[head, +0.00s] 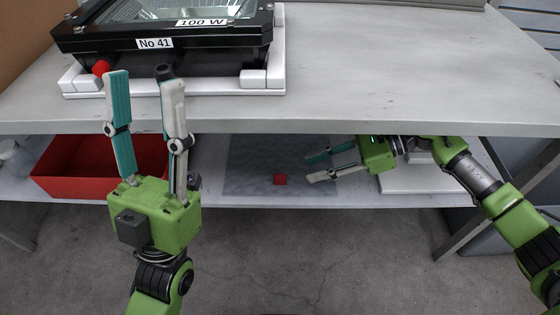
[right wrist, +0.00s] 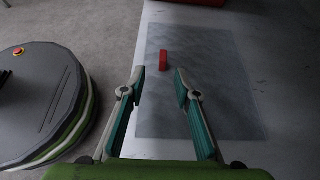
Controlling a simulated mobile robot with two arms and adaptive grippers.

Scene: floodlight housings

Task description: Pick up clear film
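The clear film (head: 250,160) is a thin see-through sheet lying flat on the lower shelf, with a small red tab (head: 280,179) near its front edge. The right wrist view shows the film (right wrist: 215,85) beyond the fingers and its red tab (right wrist: 163,60) between and past the fingertips. My right gripper (head: 307,168) is open and empty, reaching in from the right over the film's right part. In the right wrist view, its fingertips (right wrist: 159,82) are apart with nothing between them. My left gripper (head: 142,80) is open and empty, pointing up in front of the table edge.
A black floodlight housing (head: 160,60) labelled No 41 and 100 W sits in a white cradle (head: 220,84) on the table top (head: 400,70). A red bin (head: 90,170) stands left on the lower shelf. The table top is above my right gripper.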

